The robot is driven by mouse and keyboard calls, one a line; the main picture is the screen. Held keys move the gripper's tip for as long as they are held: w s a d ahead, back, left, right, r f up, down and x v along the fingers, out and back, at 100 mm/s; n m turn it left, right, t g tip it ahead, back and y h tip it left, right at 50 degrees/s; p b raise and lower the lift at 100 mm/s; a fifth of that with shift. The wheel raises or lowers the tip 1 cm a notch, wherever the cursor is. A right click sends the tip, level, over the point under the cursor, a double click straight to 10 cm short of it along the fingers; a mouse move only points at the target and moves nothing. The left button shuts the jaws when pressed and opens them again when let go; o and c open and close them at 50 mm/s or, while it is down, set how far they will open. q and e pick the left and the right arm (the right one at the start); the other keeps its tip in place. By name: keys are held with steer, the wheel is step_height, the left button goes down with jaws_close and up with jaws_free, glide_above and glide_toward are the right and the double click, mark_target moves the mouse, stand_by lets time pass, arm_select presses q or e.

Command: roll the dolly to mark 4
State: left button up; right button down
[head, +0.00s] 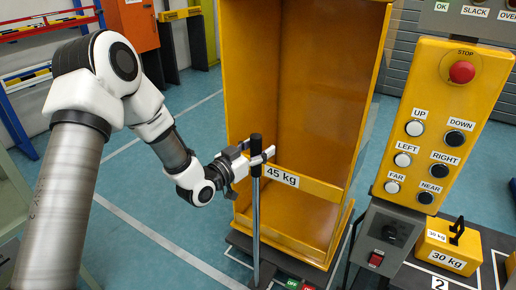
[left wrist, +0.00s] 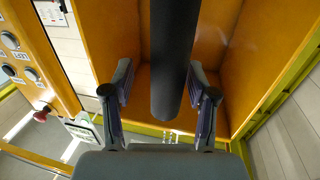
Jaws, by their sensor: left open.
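A tall grey post with a black grip (head: 256,150) stands in front of the open yellow cabinet (head: 310,228), which bears a 45 kg label. The post rises from a dark base (head: 240,243) at the bottom of the head view; I cannot tell for sure whether this base is the dolly. My left gripper (head: 258,160) is open with its fingers on either side of the black grip. The left wrist view shows the grip (left wrist: 172,65) between the two fingers; contact is unclear. My right gripper is out of view. No mark 4 is visible.
A yellow control panel (head: 440,122) with a red STOP button (head: 462,72) and several direction buttons stands at right. A yellow 30 kg block (head: 447,249) sits behind a plate marked 2 (head: 440,283). Floor with white lines (head: 150,225) is open at left.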

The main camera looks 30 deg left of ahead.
arm_select(q)
steer(key=shift+s+a, duration=0.3)
steer(key=shift+s, duration=0.1)
steer(key=v, duration=1.1)
steer(key=shift+d, duration=0.2)
steer(key=shift+s, duration=0.1)
steer(key=s+d+f+m+g+p, duration=0.1)
steer(key=s+d+f+g+p, duration=0.4)
steer(key=f, duration=0.3)
steer(key=s+d+f+m+g+p, duration=0.2)
steer(key=s+d+f+g+p, duration=0.25)
steer(key=s+f, duration=0.35)
steer(key=s+a+f+n+g+y, duration=0.3)
steer(key=s+f+n+g+y, duration=0.2)
steer(key=s, duration=0.8)
step_height(320, 180, down, 3)
steer(key=n+g, duration=0.1)
steer(key=g, duration=0.2)
steer(key=shift+s+n+p, duration=0.2)
steer(key=shift+n+p, duration=0.1)
steer(key=shift+n, duration=0.1)
